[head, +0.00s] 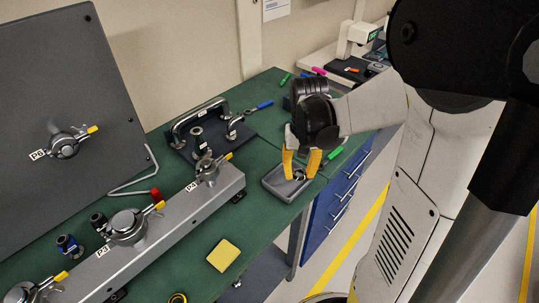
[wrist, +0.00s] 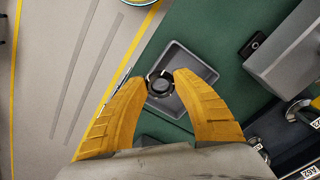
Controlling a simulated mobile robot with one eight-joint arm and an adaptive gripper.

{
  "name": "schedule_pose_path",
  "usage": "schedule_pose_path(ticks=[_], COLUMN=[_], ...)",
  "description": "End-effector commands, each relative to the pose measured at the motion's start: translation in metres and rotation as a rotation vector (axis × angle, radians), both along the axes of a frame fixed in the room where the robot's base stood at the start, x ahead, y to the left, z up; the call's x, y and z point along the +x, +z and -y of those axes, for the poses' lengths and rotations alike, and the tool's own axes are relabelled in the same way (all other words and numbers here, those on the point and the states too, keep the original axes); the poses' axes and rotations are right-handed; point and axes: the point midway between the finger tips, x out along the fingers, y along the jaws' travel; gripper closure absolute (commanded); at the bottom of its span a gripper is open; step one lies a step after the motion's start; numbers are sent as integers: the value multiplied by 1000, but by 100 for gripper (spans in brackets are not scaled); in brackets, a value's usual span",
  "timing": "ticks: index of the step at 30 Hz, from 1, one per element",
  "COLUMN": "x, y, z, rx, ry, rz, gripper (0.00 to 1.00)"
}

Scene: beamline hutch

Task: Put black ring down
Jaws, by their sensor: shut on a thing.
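My gripper (head: 302,165) has yellow fingers that point down over a small grey tray (head: 272,184) at the front edge of the green bench. The fingers are closed on a small black ring (wrist: 160,86), which shows between the fingertips in the wrist view. In that view the ring lies over the inside of the tray (wrist: 207,68). I cannot tell whether the ring touches the tray's floor. In the head view the fingers partly hide the ring.
A metal rail with clamps (head: 180,215) runs along the bench to the left. A dark plate with a handle (head: 198,125) stands behind. A yellow pad (head: 223,255) lies on the bench at the front. A green marker (head: 333,154) lies right of my gripper. Blue drawers (head: 335,205) are below.

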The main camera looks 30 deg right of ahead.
Motion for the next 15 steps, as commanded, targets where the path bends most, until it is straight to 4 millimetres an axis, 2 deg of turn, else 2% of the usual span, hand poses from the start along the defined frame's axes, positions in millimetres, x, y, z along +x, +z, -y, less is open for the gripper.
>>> schedule_pose_path(ticks=[1, 6, 11, 15], x=[12, 36, 42, 41], y=[-11, -24, -30, -51], z=[-3, -8, -8, -8], rx=[0, 0, 0, 0], ry=[2, 0, -1, -1], rz=[0, 0, 0, 0], gripper=[81, 81, 81, 81])
